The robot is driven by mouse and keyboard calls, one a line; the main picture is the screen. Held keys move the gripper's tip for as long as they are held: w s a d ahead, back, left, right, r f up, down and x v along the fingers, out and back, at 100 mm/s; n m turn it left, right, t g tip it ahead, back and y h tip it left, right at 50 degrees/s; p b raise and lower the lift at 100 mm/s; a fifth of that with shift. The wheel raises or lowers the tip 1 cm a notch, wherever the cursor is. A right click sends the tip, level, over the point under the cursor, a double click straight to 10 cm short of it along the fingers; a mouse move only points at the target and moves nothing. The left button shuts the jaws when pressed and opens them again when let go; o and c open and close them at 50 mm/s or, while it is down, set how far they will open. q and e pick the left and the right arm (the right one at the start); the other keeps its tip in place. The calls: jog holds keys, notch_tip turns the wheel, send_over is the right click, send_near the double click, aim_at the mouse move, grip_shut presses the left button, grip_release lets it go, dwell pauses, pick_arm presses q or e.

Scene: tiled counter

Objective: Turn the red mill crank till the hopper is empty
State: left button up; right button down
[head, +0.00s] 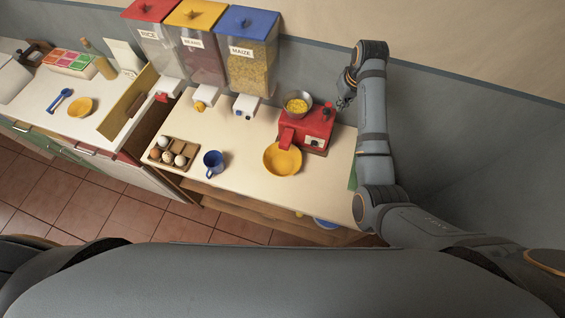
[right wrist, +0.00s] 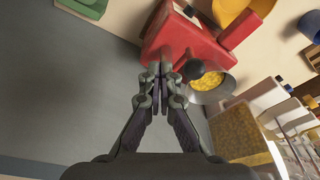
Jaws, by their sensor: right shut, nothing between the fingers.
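The red mill (head: 312,128) stands on the counter with a metal hopper (head: 298,99) on top. Yellow grain lies in the hopper; it also shows in the right wrist view (right wrist: 212,86). A yellow bowl (head: 282,161) sits at the front of the mill, by its spout. A dark round knob (right wrist: 192,69) shows against the mill in the right wrist view; the crank arm is hard to make out. My right gripper (head: 343,101) is just right of the mill; in its wrist view the fingers (right wrist: 160,82) are shut, empty, beside the knob. My left gripper is out of view.
Dispensers of rice (head: 152,42), beans (head: 197,50) and maize (head: 250,60) stand along the wall left of the mill. A blue mug (head: 213,163) and an egg tray (head: 155,154) are on the counter. The wall is close behind my right arm.

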jog(key=shift+f, duration=0.1)
dwell(0.5)
jog(key=shift+f, duration=1.45)
